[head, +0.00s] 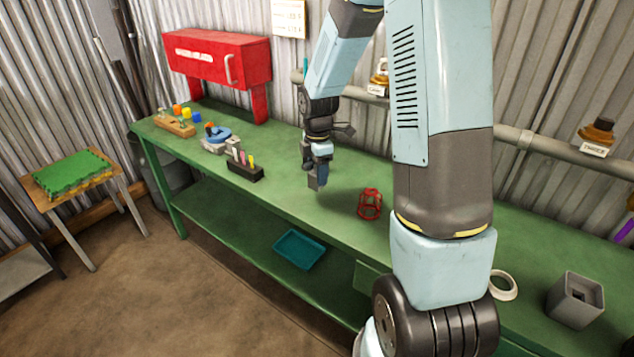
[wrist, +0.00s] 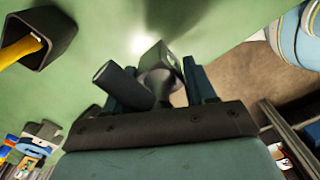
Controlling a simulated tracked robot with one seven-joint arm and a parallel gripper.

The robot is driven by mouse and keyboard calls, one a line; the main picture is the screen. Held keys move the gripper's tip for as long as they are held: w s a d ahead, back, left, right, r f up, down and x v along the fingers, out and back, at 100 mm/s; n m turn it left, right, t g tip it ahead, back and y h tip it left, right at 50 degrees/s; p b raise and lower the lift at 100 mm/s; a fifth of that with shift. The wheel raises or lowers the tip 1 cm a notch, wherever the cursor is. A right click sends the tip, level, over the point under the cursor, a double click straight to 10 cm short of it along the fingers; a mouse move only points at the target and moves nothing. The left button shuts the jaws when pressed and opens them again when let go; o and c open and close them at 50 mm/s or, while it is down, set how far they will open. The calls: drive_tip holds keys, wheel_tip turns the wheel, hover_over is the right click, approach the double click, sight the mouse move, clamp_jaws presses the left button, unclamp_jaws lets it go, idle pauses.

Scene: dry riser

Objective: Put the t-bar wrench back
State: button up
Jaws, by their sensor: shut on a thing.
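My gripper (head: 318,172) hangs over the middle of the green workbench, fingers pointing down. It is shut on the t-bar wrench, a dark grey tool. In the wrist view the wrench (wrist: 158,75) shows between the fingers as a round dark bar with a blocky square end. In the head view a small grey part of the wrench (head: 314,182) shows at the fingertips; the rest is hidden. A black tool holder (head: 245,173) with several upright tools stands on the bench left of my gripper. I cannot tell whether the wrench touches the bench.
A red wire cage (head: 370,204) stands just right of my gripper. A blue vise-like tool (head: 215,138) and a wooden block rack (head: 174,127) are farther left. A grey square holder (head: 575,300) and white ring (head: 503,285) are at right. A teal tray (head: 299,249) lies on the lower shelf.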

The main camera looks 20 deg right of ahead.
drive_tip(key=shift+w+d+f, duration=0.2)
drive_tip(key=shift+w+f, duration=0.25)
drive_tip(key=shift+f, duration=0.15)
drive_tip(key=shift+w+d+f, duration=0.15)
drive_tip(key=shift+w+f, duration=0.25)
drive_tip(key=shift+f, duration=1.75)
drive_tip(key=o, duration=1.4)
